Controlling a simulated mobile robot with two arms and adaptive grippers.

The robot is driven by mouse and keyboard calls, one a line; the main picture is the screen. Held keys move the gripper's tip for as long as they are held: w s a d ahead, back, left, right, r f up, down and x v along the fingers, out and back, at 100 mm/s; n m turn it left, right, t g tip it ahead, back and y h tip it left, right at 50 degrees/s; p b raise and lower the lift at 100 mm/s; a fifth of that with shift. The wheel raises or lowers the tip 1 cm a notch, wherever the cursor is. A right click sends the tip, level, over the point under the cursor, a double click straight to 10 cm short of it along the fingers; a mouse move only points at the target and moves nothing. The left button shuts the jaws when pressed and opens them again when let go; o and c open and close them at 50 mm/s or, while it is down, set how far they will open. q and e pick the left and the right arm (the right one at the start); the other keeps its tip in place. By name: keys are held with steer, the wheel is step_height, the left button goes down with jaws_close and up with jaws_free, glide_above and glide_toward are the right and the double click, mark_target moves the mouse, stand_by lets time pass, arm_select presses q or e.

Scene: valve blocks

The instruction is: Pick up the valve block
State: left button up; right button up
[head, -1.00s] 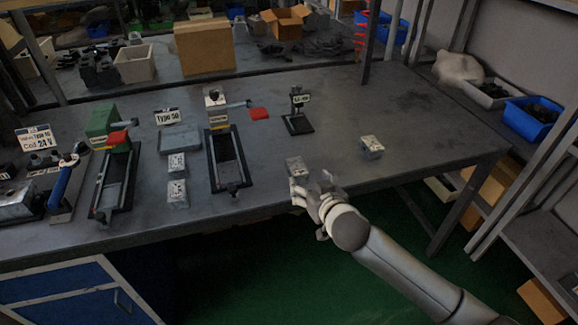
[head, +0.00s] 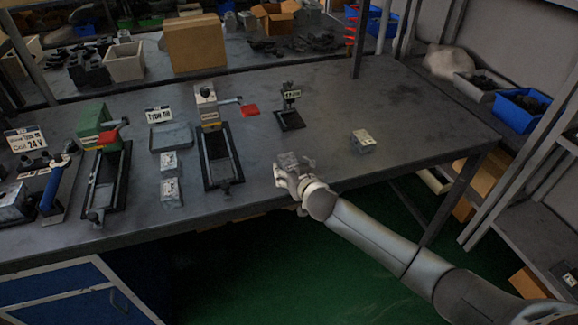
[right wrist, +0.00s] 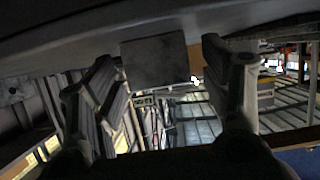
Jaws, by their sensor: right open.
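A small grey valve block (head: 288,159) stands near the front edge of the table (head: 330,100), partly hidden by my right gripper (head: 286,176). The right gripper is at the near side of this block. In the right wrist view, the fingers of the right gripper (right wrist: 165,95) are spread apart. A dark square face (right wrist: 155,60), apparently the block, shows between them; I cannot tell whether they touch it. Another valve block (head: 363,141) stands to the right. Two more, an upper one (head: 169,161) and a lower one (head: 171,189), stand to the left. My left gripper is not in view.
A black fixture (head: 220,160) with a grey-and-yellow head stands left of the gripper. A small black stand (head: 289,112) is behind the block. A green fixture (head: 100,165) is farther left. The table is clear towards the right back.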

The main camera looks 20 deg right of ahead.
steer(key=shift+w, duration=0.1)
steer(key=c, duration=1.4)
steer(key=shift+r, duration=0.2)
